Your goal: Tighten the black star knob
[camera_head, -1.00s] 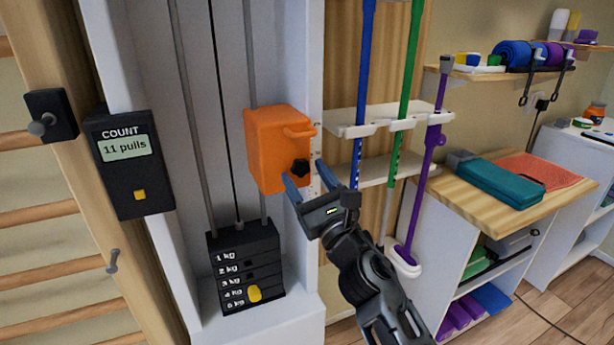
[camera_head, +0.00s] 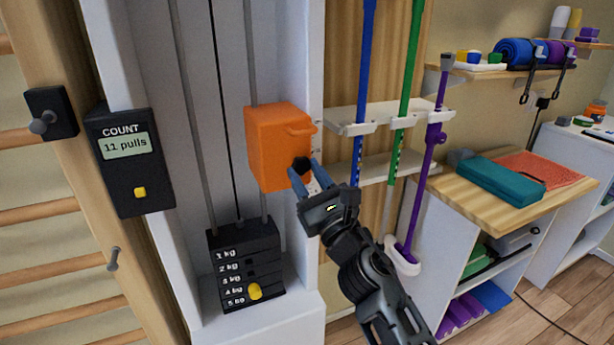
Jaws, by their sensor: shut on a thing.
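The black star knob (camera_head: 301,163) sits on the right-hand face of the orange block (camera_head: 270,146), which is on the upright rods of the white pulley column. My gripper (camera_head: 306,172) reaches up to it from the lower right. Its two blue fingers are shut on the knob, one at each side. The fingertips partly cover the knob, so its exact turn angle and any gap behind it cannot be made out.
A black weight stack (camera_head: 246,266) with a yellow pin stands below the block. A black counter box (camera_head: 131,163) reading "11 pulls" is at left. Blue, green and purple poles (camera_head: 432,165) hang in a white rack (camera_head: 373,125) close to the right of my gripper.

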